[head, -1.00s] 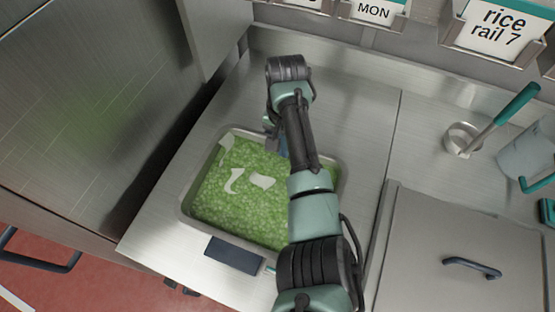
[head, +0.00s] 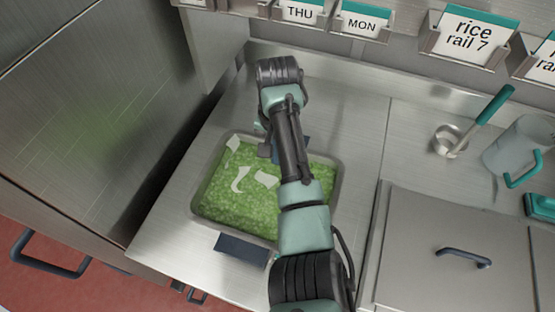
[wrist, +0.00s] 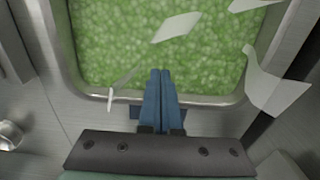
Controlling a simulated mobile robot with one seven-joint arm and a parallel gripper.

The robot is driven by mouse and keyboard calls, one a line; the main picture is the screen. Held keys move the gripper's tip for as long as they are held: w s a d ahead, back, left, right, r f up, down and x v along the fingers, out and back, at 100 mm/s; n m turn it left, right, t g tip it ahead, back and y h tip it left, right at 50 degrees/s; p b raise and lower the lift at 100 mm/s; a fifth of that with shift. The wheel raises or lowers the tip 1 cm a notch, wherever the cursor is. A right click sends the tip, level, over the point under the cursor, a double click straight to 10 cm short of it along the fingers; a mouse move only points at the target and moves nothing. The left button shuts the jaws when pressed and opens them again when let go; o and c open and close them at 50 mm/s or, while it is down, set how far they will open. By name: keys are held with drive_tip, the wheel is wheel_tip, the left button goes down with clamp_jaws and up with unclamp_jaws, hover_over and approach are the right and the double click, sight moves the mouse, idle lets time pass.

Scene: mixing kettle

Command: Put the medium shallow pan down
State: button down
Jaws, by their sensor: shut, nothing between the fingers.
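The medium shallow pan (head: 196,196) is a steel tray full of green, pea-like food, with a few pale flakes on top. It sits level on the steel counter, left of centre in the head view. It also shows in the wrist view (wrist: 215,101), where its near rim runs under my fingers. My gripper (wrist: 160,72) has its two blue fingers together with nothing between them, over the edge of the pan. In the head view my arm covers the pan's right part and most of the gripper.
A steel lid with a dark handle (head: 464,257) is at the right. A ladle with a teal handle (head: 484,120) and a clear jug (head: 515,150) stand behind it. A tall steel cabinet (head: 90,120) is close on the left. Label holders (head: 468,38) line the back. Counter behind the pan is bare.

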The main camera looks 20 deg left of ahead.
drive_tip(key=r, duration=0.5)
drive_tip(key=shift+w+r, duration=0.1)
drive_tip(key=shift+w, duration=0.3)
